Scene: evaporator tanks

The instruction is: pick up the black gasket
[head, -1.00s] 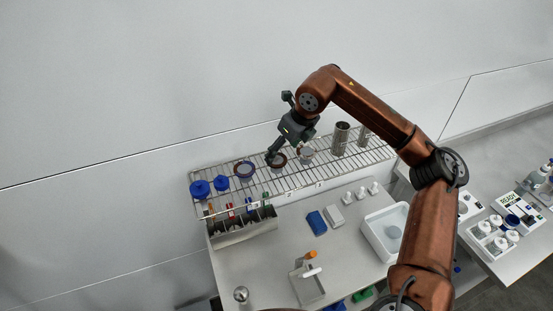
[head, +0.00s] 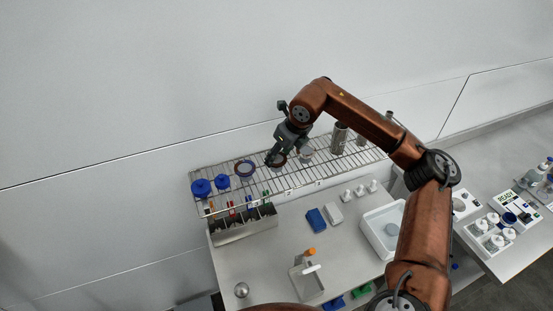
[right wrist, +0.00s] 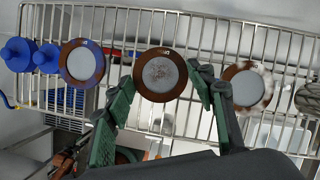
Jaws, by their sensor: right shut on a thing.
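The black gasket, seen as a dark brown-black ring (right wrist: 138,83) around a speckled grey disc, is at the wire rack in the middle of the right wrist view. In the head view the dark ring (head: 284,163) is partly hidden by my gripper. My right gripper (right wrist: 166,84) has a finger on each side of this ring and is shut on it. It also shows above the rack in the head view (head: 276,158). I cannot tell whether the ring is clear of the wires. My left gripper is not in view.
A blue-edged ring (right wrist: 82,63) and blue lidded pieces (right wrist: 17,54) are to the left on the rack; another ringed disc (right wrist: 247,86) is close on the right. Metal cylinders (head: 339,138) stand farther right. A white tray (head: 372,236) is on the bench, in front.

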